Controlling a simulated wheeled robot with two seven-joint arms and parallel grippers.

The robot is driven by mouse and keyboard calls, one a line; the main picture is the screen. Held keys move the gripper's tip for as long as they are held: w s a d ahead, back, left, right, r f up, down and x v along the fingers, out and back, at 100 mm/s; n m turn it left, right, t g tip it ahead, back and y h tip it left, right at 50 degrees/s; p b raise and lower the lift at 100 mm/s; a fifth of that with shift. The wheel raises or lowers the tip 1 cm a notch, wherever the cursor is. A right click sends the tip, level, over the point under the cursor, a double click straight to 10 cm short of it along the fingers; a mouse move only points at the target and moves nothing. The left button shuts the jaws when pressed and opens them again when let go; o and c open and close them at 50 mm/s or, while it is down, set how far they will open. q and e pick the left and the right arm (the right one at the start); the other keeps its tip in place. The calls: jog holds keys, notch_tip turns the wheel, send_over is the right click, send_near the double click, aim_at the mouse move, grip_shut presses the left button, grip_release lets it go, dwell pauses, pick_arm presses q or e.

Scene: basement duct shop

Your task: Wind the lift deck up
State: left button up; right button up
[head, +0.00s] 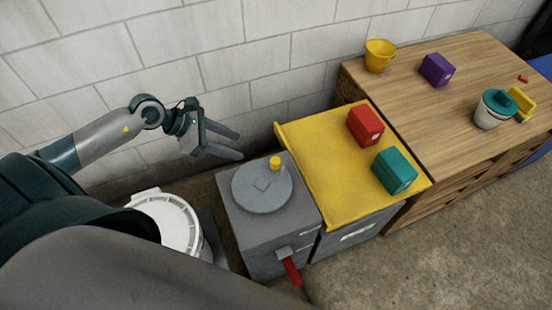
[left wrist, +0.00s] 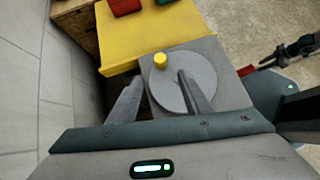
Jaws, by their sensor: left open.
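The lift deck (head: 313,165) is a yellow plate beside the wooden bench, carrying a red box (head: 365,126) and a teal box (head: 394,171). Left of it stands a grey housing (head: 240,220) with a round grey crank disc (head: 255,195) on top. A yellow knob (head: 275,163) stands up near the disc's rim. A red-handled lever (head: 291,271) sticks out of the housing's front. My left gripper (head: 240,145) is open and empty, above and to the left of the knob. In the left wrist view the knob (left wrist: 160,60) lies beyond the fingertips, apart from them.
The wooden bench (head: 440,110) holds a yellow cup (head: 380,55), a purple box (head: 436,69) and a white and teal container (head: 493,109). A block wall (head: 220,60) runs close behind. A white round drum (head: 170,222) stands left of the housing. Floor is clear at lower right.

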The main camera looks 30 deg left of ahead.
pick_arm(q)
jog(key=p, duration=0.3)
send_near(275, 161)
jog(key=shift+x, duration=1.2)
jog(key=x, duration=0.6)
jog(key=shift+w+d+f+p, duration=0.15)
jog(key=shift+w+f+p, duration=0.05)
jog(key=shift+p, duration=0.15)
jog(key=shift+w+d+f, duration=0.25)
jog(key=shift+d+f, duration=0.1)
jog(key=shift+f, duration=0.15)
pick_arm(e)
jog(key=s+d+r+g, duration=0.1)
jog(key=s+d+r, duration=0.1)
jog(key=s, duration=0.3)
jog(key=shift+s+d+r+g+h, duration=0.2)
jog(key=shift+s+g+h, duration=0.1)
jog(key=shift+s+g, duration=0.1)
pick_arm(q)
grip_shut()
pick_arm(e)
jog(key=shift+a+f, duration=0.1)
jog(key=shift+a, duration=0.05)
